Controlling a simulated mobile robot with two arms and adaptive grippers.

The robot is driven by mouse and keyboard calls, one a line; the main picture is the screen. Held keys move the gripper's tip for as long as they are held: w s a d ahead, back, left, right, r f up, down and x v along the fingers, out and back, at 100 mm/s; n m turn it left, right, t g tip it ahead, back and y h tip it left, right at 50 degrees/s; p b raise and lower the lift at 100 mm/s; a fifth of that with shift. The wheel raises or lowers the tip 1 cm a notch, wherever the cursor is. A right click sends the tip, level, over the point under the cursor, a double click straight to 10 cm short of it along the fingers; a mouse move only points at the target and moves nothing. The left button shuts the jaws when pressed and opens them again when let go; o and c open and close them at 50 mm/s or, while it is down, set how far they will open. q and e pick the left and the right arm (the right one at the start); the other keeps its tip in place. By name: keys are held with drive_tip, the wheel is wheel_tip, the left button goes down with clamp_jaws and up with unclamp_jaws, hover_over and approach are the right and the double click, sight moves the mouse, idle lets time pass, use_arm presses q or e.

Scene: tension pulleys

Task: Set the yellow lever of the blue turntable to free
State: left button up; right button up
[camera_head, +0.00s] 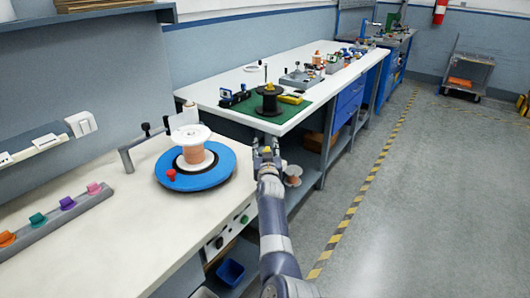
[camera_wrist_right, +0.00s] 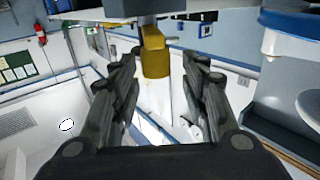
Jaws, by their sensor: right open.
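The blue turntable (camera_head: 222,172) sits on the white bench and carries a white spool (camera_head: 194,133) wound with copper wire. A small red knob (camera_head: 171,175) is at its near left edge. Part of the blue turntable also shows at the top right of the right wrist view (camera_wrist_right: 290,22). My right gripper (camera_head: 266,150) is open beyond the bench's right edge, to the right of the turntable. In the right wrist view a yellow lever (camera_wrist_right: 155,58) on a grey shaft shows between the open fingers (camera_wrist_right: 160,80); contact cannot be told. My left gripper is not in view.
A second bench with a green mat (camera_head: 290,112) and a dark spool (camera_head: 269,100) stands behind my right gripper. A grey rail with coloured clips (camera_head: 68,203) lies at the left. A blue bin (camera_head: 230,272) is below the bench.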

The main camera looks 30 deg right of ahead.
wheel_tip(320, 180, up, 8)
drive_tip(key=shift+a+r, duration=0.1)
drive_tip(key=shift+r, duration=0.15)
idle(0.5)
